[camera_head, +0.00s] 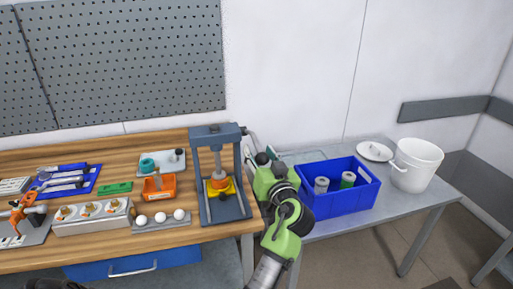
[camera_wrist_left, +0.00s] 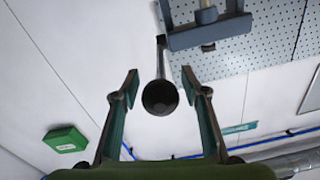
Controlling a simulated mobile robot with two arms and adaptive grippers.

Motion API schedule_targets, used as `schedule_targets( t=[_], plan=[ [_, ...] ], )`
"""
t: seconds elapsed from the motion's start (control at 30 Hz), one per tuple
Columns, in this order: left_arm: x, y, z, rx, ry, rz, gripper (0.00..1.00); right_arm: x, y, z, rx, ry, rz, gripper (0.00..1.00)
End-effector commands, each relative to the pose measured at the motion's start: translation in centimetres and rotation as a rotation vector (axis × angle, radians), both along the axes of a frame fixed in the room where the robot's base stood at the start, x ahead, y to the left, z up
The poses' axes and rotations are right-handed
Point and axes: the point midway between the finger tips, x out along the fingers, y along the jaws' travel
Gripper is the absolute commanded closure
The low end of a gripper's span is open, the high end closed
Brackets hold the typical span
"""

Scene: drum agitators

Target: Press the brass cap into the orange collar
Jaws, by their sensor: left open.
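A grey bench press (camera_head: 241,170) stands at the right end of the wooden bench. The orange collar (camera_head: 218,183) sits on a yellow piece under its ram (camera_head: 217,160). I cannot make out the brass cap; the ram hides the collar's top. My left gripper (camera_head: 262,160) is just right of the press frame, beside its lever. In the left wrist view, the two fingers of my left gripper (camera_wrist_left: 160,85) are open on either side of the lever's black ball knob (camera_wrist_left: 160,97), with gaps on both sides. My right gripper is out of view.
The bench holds an orange tray (camera_head: 158,187), a row of white balls (camera_head: 161,217) and a grey fixture block (camera_head: 90,218). A blue crate (camera_head: 345,200) with cylinders and a white pot (camera_head: 415,165) stand on the side table right of my arm.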

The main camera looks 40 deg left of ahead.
Motion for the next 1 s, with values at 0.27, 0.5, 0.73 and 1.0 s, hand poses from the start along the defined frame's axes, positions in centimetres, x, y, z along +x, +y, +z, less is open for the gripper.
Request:
schedule_targets(
  t=[0.27,0.5,0.73,1.0],
  plan=[
    [-0.02,-0.04,-0.01,0.0,0.0,0.0,0.61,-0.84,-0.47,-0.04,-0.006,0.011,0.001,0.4],
    [-0.01,-0.01,-0.01,-0.001,-0.001,0.0,1.0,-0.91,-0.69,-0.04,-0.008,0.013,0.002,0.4],
    [-0.02,-0.02,-0.08,-0.002,0.001,0.0,1.0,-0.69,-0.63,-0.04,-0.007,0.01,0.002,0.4],
    [0.82,0.27,0.75,-0.03,0.02,0.001,1.0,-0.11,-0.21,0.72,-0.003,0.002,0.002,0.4]
  ],
)
